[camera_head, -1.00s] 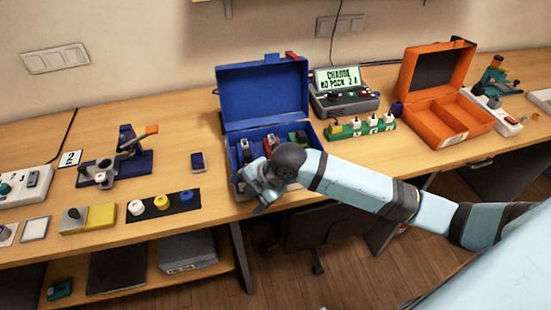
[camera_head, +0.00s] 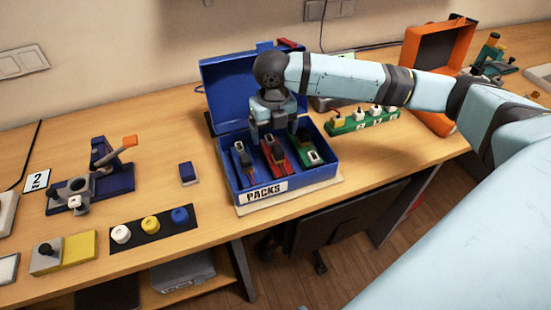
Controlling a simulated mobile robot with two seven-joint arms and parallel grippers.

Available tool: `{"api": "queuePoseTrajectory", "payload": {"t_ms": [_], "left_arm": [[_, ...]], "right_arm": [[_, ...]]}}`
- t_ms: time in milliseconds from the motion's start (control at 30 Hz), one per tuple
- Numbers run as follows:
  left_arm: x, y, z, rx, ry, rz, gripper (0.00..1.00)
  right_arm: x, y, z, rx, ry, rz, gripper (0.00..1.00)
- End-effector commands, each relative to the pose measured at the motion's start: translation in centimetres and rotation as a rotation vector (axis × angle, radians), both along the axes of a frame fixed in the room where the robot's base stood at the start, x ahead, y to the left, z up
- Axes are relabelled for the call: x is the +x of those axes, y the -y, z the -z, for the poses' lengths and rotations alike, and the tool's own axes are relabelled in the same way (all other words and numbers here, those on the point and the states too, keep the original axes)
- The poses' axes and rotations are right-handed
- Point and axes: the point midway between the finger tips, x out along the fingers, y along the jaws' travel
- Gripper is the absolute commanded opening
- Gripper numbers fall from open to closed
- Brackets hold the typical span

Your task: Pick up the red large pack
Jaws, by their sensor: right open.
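The red large pack (camera_head: 275,158) lies in the middle of the open blue box (camera_head: 232,190), with its dark and pale top showing. A blue pack (camera_head: 243,161) lies to its left and a green pack (camera_head: 308,154) to its right in the same box. My right gripper (camera_head: 276,132) is open and points down over the back part of the box, above the far end of the red pack. I cannot tell whether its fingers touch anything. My left gripper is not in view.
The box's raised blue lid (camera_head: 225,95) stands behind my gripper. A green strip with chargers (camera_head: 362,121) and an open orange case (camera_head: 430,60) stand to the right. A blue clamp fixture (camera_head: 95,185) and a black strip with knobs (camera_head: 150,227) are to the left.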

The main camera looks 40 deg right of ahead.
Motion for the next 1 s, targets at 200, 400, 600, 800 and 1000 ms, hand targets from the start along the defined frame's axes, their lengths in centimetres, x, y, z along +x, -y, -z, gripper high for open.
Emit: {"api": "queuePoseTrajectory", "payload": {"t_ms": [200,400,600,800,1000], "left_arm": [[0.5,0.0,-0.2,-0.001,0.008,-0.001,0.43],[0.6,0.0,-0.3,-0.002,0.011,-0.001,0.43],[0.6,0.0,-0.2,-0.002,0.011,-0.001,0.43],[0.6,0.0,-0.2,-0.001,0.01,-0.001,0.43],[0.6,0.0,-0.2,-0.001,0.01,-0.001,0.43]], "right_arm": [[0.0,0.0,2.4,0.001,0.001,0.001,0.85],[-0.4,0.1,3.6,0.0,0.001,0.002,0.85],[-0.9,0.4,6.7,0.0,0.0,0.003,0.85],[-0.9,0.4,7.7,0.001,0.003,0.002,0.85],[-0.9,0.4,7.7,0.001,0.003,0.001,0.64]]}}
